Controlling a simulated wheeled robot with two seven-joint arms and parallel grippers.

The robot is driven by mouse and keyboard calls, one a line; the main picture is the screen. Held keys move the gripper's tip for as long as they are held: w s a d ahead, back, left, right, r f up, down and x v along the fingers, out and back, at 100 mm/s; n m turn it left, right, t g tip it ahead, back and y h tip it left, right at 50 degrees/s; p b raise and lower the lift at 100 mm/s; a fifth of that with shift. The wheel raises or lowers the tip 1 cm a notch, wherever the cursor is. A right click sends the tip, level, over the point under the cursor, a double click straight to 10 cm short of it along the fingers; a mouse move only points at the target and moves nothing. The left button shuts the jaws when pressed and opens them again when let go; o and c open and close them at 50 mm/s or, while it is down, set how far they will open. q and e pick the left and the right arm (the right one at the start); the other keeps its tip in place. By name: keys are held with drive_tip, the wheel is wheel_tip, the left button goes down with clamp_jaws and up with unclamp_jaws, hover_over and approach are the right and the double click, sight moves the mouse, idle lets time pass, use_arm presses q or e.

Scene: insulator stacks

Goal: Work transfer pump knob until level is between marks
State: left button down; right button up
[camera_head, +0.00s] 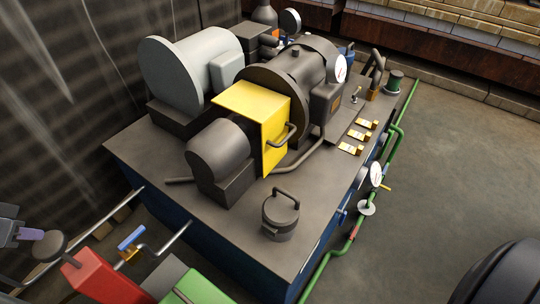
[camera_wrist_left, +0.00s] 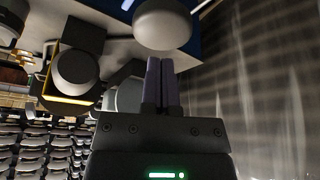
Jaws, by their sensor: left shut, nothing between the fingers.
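A round grey knob (camera_head: 49,245) sticks out beside a red box (camera_head: 95,277) at the lower left of the head view. I take it for the pump knob. It also shows large and pale at the top of the left wrist view (camera_wrist_left: 163,25). My left gripper (camera_head: 27,235) has purple fingers pressed together, with nothing between them. In the wrist view its fingertips (camera_wrist_left: 161,62) are at the knob's lower edge; I cannot tell whether they touch it. No level or level marks can be made out. My right gripper is not in view.
A blue-sided machine table (camera_head: 150,150) carries grey drums, a yellow guard (camera_head: 240,99) and a lidded pot (camera_head: 281,214). A blue-handled valve (camera_head: 131,238) and pipes lie right of the knob. A green pipe with a dial (camera_head: 376,174) runs along the right side.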

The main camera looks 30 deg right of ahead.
sight(44, 247)
use_arm(q)
drive_tip(key=shift+f, duration=0.1)
drive_tip(key=shift+f, duration=0.55)
drive_tip(key=shift+f+b, duration=0.7)
drive_tip(key=shift+f, duration=0.8)
drive_tip(key=shift+f+b, duration=0.3)
drive_tip(key=shift+f, duration=0.55)
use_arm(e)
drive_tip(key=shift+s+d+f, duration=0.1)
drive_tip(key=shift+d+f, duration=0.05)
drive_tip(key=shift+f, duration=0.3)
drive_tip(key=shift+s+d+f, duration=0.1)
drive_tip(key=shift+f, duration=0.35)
use_arm(q)
drive_tip(key=shift+r, duration=0.1)
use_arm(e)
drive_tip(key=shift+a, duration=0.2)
use_arm(q)
drive_tip(key=shift+r+p, duration=0.3)
drive_tip(key=shift+p, duration=0.1)
wheel_tip(44, 247, up, 8)
drive_tip(key=p, duration=0.8)
drive_tip(key=shift+r, duration=0.25)
drive_tip(key=shift+f, duration=0.15)
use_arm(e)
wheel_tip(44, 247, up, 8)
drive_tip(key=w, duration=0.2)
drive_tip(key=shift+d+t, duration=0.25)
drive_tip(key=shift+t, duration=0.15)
